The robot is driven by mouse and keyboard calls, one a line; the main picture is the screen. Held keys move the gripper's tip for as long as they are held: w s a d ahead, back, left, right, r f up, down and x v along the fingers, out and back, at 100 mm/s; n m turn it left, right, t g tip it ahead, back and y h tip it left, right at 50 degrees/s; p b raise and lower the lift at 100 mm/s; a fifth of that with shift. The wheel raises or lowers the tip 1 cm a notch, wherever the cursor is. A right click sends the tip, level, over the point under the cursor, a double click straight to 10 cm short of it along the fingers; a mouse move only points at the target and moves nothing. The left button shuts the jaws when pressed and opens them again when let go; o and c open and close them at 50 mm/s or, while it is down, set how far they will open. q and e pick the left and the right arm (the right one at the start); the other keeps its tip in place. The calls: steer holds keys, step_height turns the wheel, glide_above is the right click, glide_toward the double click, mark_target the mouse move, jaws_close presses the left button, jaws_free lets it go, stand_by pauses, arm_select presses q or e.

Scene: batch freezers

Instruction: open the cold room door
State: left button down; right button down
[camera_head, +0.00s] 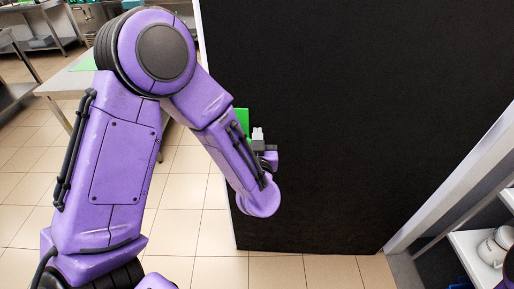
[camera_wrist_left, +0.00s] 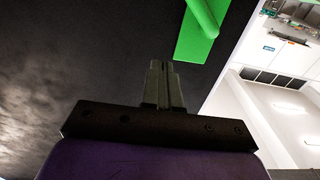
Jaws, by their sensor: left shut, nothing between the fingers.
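The cold room door is a large black panel (camera_head: 340,130) filling the middle of the head view. Its left edge stands clear, with floor and tables showing past it. Its green handle (camera_head: 242,119) shows near that left edge, partly hidden by my left arm. In the left wrist view the handle is a green plate with a round bar (camera_wrist_left: 203,22). My left gripper (camera_head: 258,134) is shut and empty beside the handle, near the door face. In the wrist view its fingers (camera_wrist_left: 163,68) are together, below and left of the green plate, apart from it. My right gripper is not in view.
A pale post (camera_head: 455,190) slants up from the door's lower right corner. Right of it are white shelves with white crockery (camera_head: 494,245). Steel tables (camera_head: 66,82) stand at the upper left. Tiled floor (camera_head: 210,235) is free left of the door.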

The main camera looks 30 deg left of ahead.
arm_select(q)
steer(key=x, duration=0.2)
steer(key=shift+w+a+p, duration=0.25)
steer(key=shift+p, duration=0.05)
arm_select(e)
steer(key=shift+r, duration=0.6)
